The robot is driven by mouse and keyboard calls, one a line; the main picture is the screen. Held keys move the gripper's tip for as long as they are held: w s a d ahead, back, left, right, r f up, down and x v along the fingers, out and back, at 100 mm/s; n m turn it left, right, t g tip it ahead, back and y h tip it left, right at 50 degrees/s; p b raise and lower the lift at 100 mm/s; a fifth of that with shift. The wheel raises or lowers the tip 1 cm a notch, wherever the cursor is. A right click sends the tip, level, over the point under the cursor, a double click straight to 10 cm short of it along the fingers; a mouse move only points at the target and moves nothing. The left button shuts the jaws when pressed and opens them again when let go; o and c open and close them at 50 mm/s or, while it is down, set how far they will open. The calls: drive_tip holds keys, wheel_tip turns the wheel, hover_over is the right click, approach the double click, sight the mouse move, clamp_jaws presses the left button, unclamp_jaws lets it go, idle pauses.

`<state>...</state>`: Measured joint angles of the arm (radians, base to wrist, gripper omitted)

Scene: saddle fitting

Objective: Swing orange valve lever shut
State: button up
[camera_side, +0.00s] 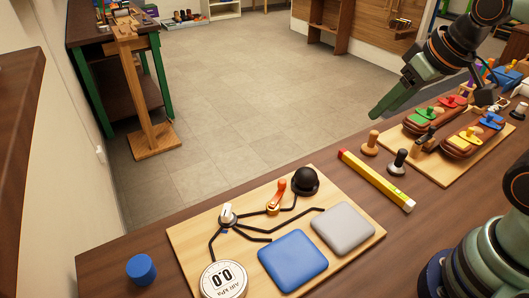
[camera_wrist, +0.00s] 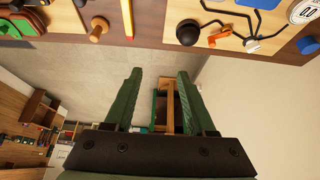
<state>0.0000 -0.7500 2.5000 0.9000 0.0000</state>
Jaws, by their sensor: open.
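The orange valve lever (camera_side: 277,194) stands on a wooden board (camera_side: 190,245) in the side view, on a black line between a white knob (camera_side: 227,213) and a black dome (camera_side: 305,181). Its handle points away from the camera, toward the board's far edge. In the wrist view the lever (camera_wrist: 219,37) shows near the top, right of the dome. My gripper (camera_side: 376,113) is in the air at upper right in the side view, well away from the lever. In the wrist view my gripper (camera_wrist: 158,74) has its two green fingers apart with nothing between them.
A round gauge (camera_side: 223,279), a blue pad (camera_side: 293,260) and a grey pad (camera_side: 342,228) share the board. A blue cylinder (camera_side: 141,268) stands left of it. A yellow level (camera_side: 376,180), pegs (camera_side: 371,144) and a board of coloured saddle pieces (camera_side: 440,114) lie to the right.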

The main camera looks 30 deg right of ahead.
idle(0.3)
drive_tip(key=m+g, duration=0.3)
drive_tip(key=g, duration=0.3)
hover_over(282, 180)
wheel_tip(282, 180, down, 8)
wheel_tip(282, 180, down, 12)
drive_tip(key=shift+s, duration=0.1)
clamp_jaws()
